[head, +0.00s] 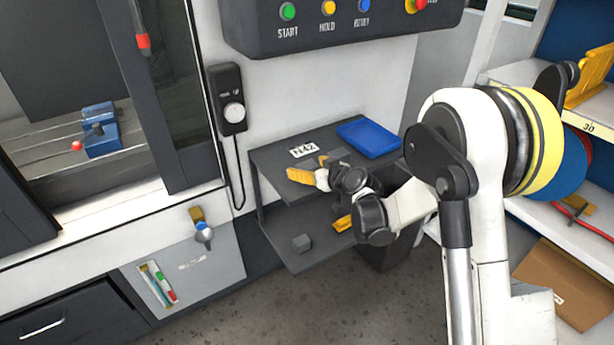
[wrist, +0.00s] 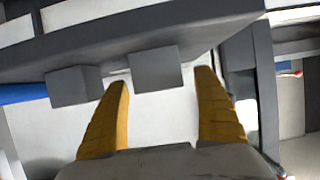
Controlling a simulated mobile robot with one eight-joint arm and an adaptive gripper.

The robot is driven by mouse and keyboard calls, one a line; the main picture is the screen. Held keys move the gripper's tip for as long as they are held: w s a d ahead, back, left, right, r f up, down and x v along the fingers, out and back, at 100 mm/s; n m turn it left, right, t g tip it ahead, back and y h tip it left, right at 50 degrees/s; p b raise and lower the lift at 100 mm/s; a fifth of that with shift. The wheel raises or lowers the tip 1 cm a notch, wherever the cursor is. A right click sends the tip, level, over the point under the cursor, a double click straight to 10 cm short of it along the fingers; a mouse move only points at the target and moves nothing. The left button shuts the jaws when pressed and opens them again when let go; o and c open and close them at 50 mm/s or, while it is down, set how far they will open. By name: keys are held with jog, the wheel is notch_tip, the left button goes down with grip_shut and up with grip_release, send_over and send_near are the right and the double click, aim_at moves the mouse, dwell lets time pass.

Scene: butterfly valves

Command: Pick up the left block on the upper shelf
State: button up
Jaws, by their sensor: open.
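Two grey blocks stand on the upper shelf (head: 277,158). The wrist view shows the shelf upside down, with its surface along the top. There one block (wrist: 156,69) lies between the lines of my two yellow fingertips, and the other block (wrist: 74,86) is outside them, on the blue tray's side. My gripper (wrist: 162,78) is open, its tips close to the first block; contact cannot be told. In the head view my gripper (head: 313,168) is over the shelf and hides most of the blocks; a grey one (head: 338,155) partly shows behind it.
A blue tray (head: 369,138) and a label N42 (head: 303,151) are on the upper shelf. A corded pendant (head: 228,99) hangs left; a control panel (head: 330,22) is above.

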jog(key=shift+w+a, duration=0.15)
jog(key=shift+w, duration=0.1)
jog(key=c, duration=1.5)
jog(key=shift+r, duration=0.1)
